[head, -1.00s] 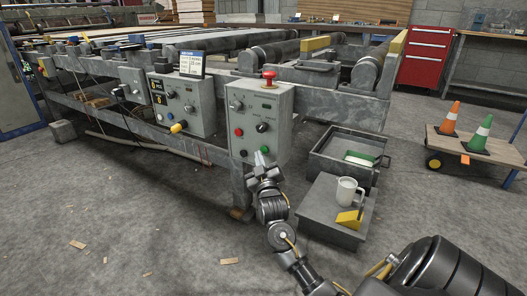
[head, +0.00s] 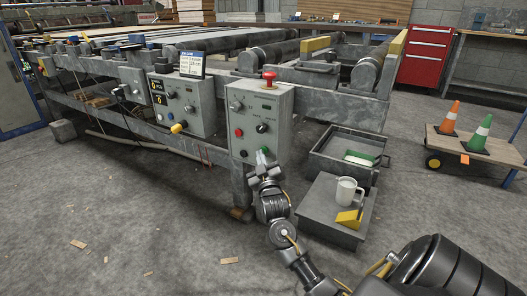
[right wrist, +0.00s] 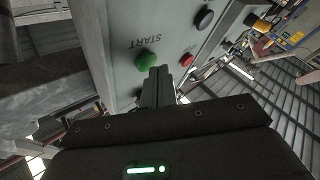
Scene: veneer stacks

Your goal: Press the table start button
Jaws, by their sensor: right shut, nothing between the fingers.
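The green start button (right wrist: 145,60) shows in the right wrist view, with upside-down START lettering beside it on the grey control box (right wrist: 115,30). The same box (head: 284,110) stands at the table's near corner in the head view, where the green button (head: 265,150) shows small at my fingertips. My right gripper (head: 261,157) is shut and empty, pointing up at the box's lower face. In the right wrist view its closed fingertips (right wrist: 158,70) are right beside the button's edge and partly overlap it. I cannot tell whether they touch. My left gripper is not in view.
The box also carries a red mushroom button (head: 269,76), a small red button (head: 239,132) and a black knob (head: 262,128).

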